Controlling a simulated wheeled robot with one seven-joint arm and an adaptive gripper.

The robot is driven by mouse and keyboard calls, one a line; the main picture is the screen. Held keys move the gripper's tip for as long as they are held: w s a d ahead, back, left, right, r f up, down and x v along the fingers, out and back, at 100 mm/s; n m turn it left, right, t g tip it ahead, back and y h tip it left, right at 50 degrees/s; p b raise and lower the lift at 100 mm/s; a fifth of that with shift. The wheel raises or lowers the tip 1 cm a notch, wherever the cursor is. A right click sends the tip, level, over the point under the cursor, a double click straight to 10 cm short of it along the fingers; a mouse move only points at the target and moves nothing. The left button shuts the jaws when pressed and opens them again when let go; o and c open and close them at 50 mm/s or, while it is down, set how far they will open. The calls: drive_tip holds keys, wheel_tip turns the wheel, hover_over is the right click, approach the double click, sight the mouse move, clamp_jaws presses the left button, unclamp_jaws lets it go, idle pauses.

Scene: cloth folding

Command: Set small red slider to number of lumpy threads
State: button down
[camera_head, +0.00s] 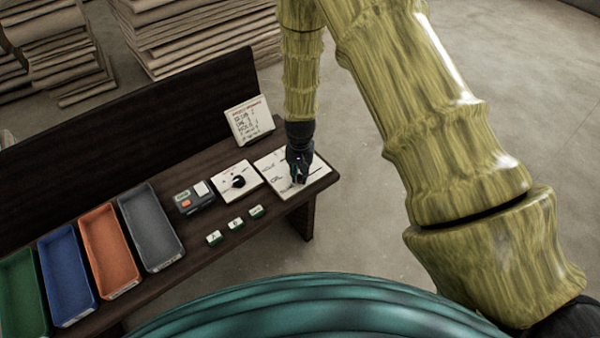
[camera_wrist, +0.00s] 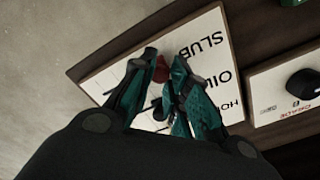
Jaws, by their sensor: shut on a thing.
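A white slider panel (camera_head: 318,172) lies at the right end of the dark bench. In the wrist view the panel (camera_wrist: 207,28) shows upside-down labels reading SLUB, OIL and a partly hidden HO... word. A small red slider knob (camera_wrist: 160,70) sits between my fingertips, near the SLUB label. My gripper (camera_head: 297,178) reaches down onto the panel from above. It also shows in the wrist view (camera_wrist: 165,62), with its teal-padded fingers shut on the red knob. The fingers hide much of the slots and scale marks.
A dial panel (camera_head: 226,185) with a black knob is left of the slider panel. A written card (camera_head: 250,120) leans behind. A small button box (camera_head: 194,198), several green-and-white tags (camera_head: 235,224) and grey (camera_head: 150,228), orange (camera_head: 108,245), blue (camera_head: 67,275) and green (camera_head: 22,293) trays lie leftward.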

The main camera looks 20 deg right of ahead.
drive_tip(key=shift+d, duration=0.1)
drive_tip(key=shift+w+d+p, duration=0.2)
drive_tip(key=shift+w+d, duration=0.05)
drive_tip(key=shift+d, duration=0.45)
drive_tip(key=shift+w+d+p, duration=0.15)
drive_tip(key=shift+w+d, duration=0.1)
drive_tip(key=shift+d, duration=0.4)
drive_tip(key=c, duration=1.3)
unclamp_jaws()
drive_tip(key=shift+c, duration=0.2)
wheel_tip(320, 180, up, 12)
